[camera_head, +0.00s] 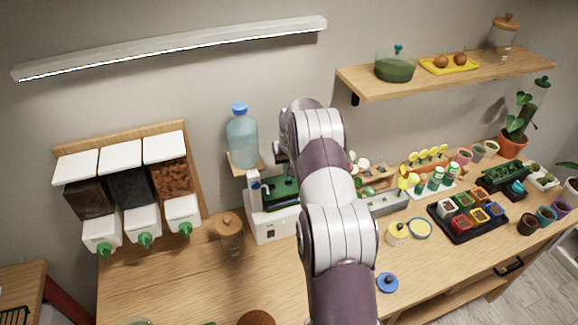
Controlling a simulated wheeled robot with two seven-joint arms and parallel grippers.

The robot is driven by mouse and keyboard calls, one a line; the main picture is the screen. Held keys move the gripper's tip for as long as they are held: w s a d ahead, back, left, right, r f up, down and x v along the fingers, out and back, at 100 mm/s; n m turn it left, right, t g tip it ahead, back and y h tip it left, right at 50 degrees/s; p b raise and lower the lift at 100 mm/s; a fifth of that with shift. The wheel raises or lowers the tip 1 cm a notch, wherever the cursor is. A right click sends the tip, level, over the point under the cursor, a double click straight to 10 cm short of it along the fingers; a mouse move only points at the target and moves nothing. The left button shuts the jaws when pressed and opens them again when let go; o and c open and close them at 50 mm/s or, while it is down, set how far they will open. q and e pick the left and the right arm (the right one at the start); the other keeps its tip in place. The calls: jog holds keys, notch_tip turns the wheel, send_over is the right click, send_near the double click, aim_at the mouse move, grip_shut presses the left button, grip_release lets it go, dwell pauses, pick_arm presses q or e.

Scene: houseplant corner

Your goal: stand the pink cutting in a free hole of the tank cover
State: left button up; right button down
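I cannot make out a pink cutting in the head view. No tank cover with holes can be told for certain. A grey box-like piece (387,203) shows just right of my arm, its left part hidden behind the arm. One of my arms rises through the middle of the view and bends away at the top. Its gripper is hidden behind its own links, so its fingers and anything in them do not show. My other gripper is not in view.
A white machine (266,228) with a green top and a water bottle (242,138) stand left of my arm. A black tray (459,234) of colored pots, a yellow-lidded tin (398,235) and a blue lid (387,282) lie right. The wooden counter (190,280) is mostly clear at front left.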

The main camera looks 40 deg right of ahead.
aim_at(289, 180)
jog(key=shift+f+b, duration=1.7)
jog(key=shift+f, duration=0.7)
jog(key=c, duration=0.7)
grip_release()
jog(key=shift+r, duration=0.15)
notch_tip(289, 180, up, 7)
jog(key=p, duration=0.4)
